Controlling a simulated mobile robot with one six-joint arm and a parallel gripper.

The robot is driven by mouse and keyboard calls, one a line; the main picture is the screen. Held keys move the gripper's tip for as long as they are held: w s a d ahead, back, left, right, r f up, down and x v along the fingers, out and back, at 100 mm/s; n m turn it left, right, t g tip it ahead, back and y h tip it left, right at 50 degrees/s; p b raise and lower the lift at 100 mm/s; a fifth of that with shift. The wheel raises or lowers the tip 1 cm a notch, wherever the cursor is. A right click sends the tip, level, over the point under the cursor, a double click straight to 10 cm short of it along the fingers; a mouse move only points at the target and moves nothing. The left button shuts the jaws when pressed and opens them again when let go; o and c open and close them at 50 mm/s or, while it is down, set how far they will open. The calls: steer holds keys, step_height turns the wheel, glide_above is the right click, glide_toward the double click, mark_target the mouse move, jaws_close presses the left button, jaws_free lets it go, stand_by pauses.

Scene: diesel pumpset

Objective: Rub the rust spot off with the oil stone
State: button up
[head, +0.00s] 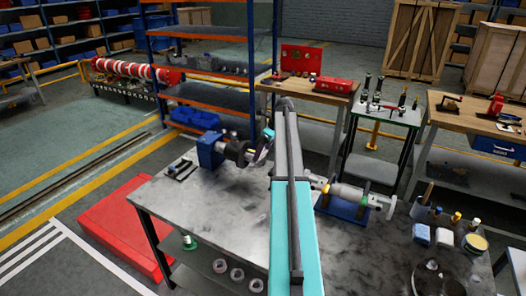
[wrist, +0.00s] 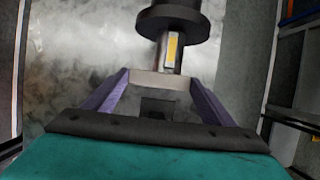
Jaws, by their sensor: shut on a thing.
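In the wrist view my gripper (wrist: 155,84) has its two purple fingers shut on a light grey block, which looks like the oil stone (wrist: 150,78). A metal shaft with a wide dark collar (wrist: 180,20) lies just beyond it. A yellow-orange patch (wrist: 172,50), probably the rust spot, shows on the shaft. The stone is very close to the shaft's near part; I cannot tell whether they touch. In the head view the shaft (head: 233,150) is held by a blue vise (head: 210,150) on the bench, with my wrist at its right; the stone is not clear there.
The grey workbench (head: 215,200) has free room in front of the vise. A blue cradle (head: 342,207) with a pale cylindrical part stands to the right. Cups, cloths and a yellow-lidded tin (head: 475,243) are at the far right. A small dark tray (head: 182,169) lies left.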

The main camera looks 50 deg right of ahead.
steer(key=shift+d, duration=0.15)
steer(key=shift+w+d, duration=0.15)
steer(key=shift+d, duration=0.4)
steer(key=shift+w+d, duration=0.15)
steer(key=shift+d, duration=0.35)
steer(key=shift+a+f, duration=0.1)
steer(key=shift+a, duration=0.05)
steer(key=shift+s+a+p, duration=0.15)
steer(key=shift+a+p, duration=0.1)
steer(key=shift+a, duration=0.3)
steer(key=shift+s+a+p, duration=0.15)
steer(key=shift+a+p, duration=0.05)
steer(key=shift+a, duration=0.3)
steer(key=shift+d, duration=0.15)
steer(key=shift+w+d, duration=0.15)
steer(key=shift+d, duration=0.4)
steer(key=shift+w+d, duration=0.15)
steer(key=shift+d, duration=0.35)
steer(key=shift+a, duration=0.15)
